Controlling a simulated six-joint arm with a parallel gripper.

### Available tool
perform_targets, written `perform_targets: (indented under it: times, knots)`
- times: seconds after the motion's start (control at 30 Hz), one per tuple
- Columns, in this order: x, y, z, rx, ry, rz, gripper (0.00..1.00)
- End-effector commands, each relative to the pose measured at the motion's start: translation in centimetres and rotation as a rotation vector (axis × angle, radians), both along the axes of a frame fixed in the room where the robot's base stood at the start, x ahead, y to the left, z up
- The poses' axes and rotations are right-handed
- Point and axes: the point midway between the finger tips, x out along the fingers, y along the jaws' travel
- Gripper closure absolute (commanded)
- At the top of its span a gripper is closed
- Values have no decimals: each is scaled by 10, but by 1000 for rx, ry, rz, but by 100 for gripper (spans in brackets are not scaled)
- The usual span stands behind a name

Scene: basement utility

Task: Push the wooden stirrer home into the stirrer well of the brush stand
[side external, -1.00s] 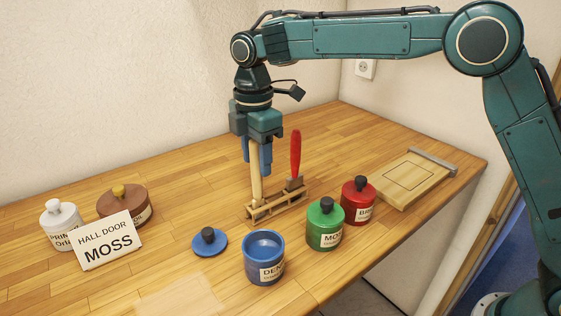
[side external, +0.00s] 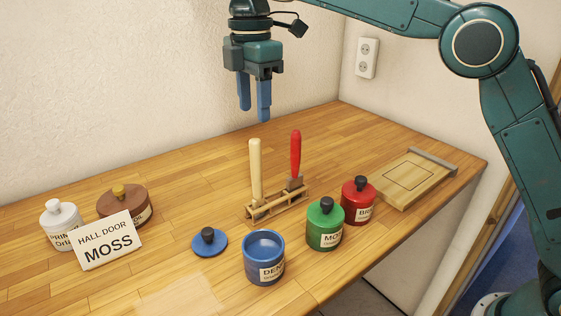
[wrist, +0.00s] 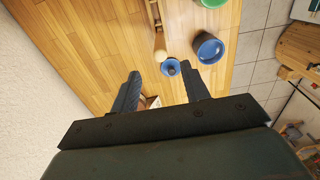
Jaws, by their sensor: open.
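The pale wooden stirrer (side external: 256,168) stands nearly upright in the left end of the wooden brush stand (side external: 278,206), leaning slightly. How deep it sits in the well cannot be told. A red-handled brush (side external: 295,153) stands in the right end of the stand. My gripper (side external: 254,115) is open and empty, above the stirrer's top and clear of it. In the wrist view the fingers (wrist: 161,88) are spread with nothing between them, and the stirrer (wrist: 160,46) shows beyond them.
An open blue pot (side external: 264,260), its blue lid (side external: 209,242), a green pot (side external: 325,226) and a red pot (side external: 358,202) stand in front. At left are a white pot (side external: 61,225), a brown pot (side external: 123,203) and a MOSS card (side external: 107,240). A wooden board (side external: 414,180) lies at right.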

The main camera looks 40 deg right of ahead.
Motion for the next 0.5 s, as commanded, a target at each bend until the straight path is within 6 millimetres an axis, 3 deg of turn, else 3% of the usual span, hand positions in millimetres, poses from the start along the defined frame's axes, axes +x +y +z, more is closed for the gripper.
perform_targets:
  times: [0.5]
  knots:
    - [0,0,22,0,0,0,54]
